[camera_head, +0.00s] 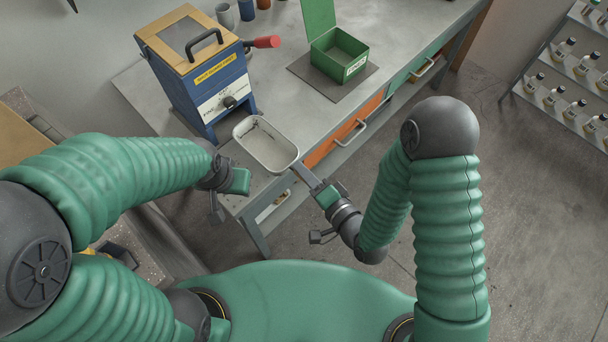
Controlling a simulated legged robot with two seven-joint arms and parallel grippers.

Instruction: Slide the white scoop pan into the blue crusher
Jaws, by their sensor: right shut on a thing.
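The white scoop pan (268,146) is a shallow oval tray in front of the blue crusher, its far left end close to the crusher's lower opening. The blue crusher (196,89) stands at the bench's left end, with a wooden-framed lid, black handle, dial and red-gripped lever. My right gripper (305,176) is shut at the pan's near right end, on its handle; the fingers hide part of the grip. My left gripper (236,181) is left of the pan, apart from it; its finger gap is not clear.
The grey bench (290,98) has bare top between the crusher and an open green box (339,54) on a dark mat (318,82). Cups (225,15) stand at the back. Orange and green drawers with handles line the bench front. A bottle rack (570,75) is far right.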

